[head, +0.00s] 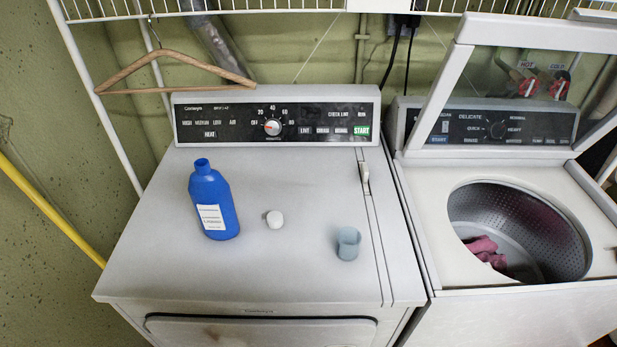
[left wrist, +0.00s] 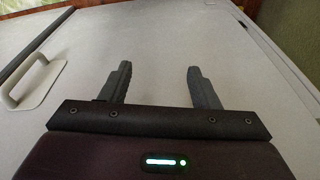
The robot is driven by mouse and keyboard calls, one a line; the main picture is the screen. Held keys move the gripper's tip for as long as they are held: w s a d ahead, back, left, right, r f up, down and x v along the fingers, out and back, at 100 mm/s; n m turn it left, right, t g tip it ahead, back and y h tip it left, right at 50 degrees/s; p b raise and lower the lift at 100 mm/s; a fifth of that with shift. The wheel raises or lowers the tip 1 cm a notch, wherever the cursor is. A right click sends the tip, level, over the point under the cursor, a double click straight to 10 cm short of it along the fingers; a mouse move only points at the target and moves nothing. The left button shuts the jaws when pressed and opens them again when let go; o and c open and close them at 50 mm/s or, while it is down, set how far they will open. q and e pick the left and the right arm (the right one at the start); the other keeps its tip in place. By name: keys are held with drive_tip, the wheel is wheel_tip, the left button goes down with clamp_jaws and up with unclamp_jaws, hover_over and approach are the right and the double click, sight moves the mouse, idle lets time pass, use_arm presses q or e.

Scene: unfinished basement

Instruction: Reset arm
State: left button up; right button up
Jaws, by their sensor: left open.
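My left gripper (left wrist: 158,84) is open in the left wrist view, its two dark fingers apart with nothing between them. A pale panel with a handle (left wrist: 34,80) lies beyond and to the left of it. Neither of my grippers shows in the head view. There, a blue bottle (head: 222,190) without a cap stands on the dryer top (head: 290,270).
The washer (head: 433,210) at the right has its lid (head: 535,85) raised, with pink cloth (head: 484,250) in the drum. A wooden hanger (head: 180,70) hangs from a wire shelf (head: 270,12) above the dryer. A yellow pole (head: 50,212) leans at the left.

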use_arm(q)
drive_tip(key=s+a+f, duration=0.2)
drive_tip(key=s+f, duration=0.8)
drive_tip(key=f, duration=0.2)
drive_tip(key=s+a+f+g+b, duration=0.1)
drive_tip(key=s+f, duration=1)
drive_tip(key=f, duration=0.1)
drive_tip(key=shift+s+a+f+g, duration=0.2)
drive_tip(key=shift+a+f+g, duration=0.1)
drive_tip(key=shift+a, duration=0.1)
